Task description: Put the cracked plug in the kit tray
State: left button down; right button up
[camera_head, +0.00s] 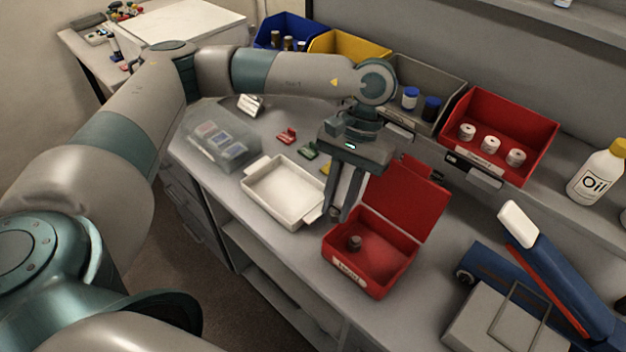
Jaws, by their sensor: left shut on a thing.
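A white tray (272,213) with end handles lies on the bench, left of an open red box (362,282) with a raised lid. A small dark plug-like cylinder (354,242) is inside the red box; I cannot see any crack on it. My left gripper (338,213) points down between the tray's right end and the box's left wall. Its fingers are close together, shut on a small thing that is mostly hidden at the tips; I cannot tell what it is. My right gripper is not in view.
Blue, yellow, grey and red bins (473,123) line the back; the red one holds several white-topped cylinders. A clear container (222,143) and small coloured parts (287,137) lie left of my gripper. A blue machine (540,285) and an oil bottle (597,173) stand at right.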

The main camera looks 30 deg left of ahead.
aim_at(287, 194)
jog(key=k+j+z, duration=0.1)
jog(key=j, duration=0.3)
jog(key=k+j, duration=0.1)
jog(key=j, duration=0.35)
jog(key=k+j+z, duration=0.15)
jog(key=j, duration=0.65)
jog(key=i, duration=0.45)
jog(key=z, duration=0.05)
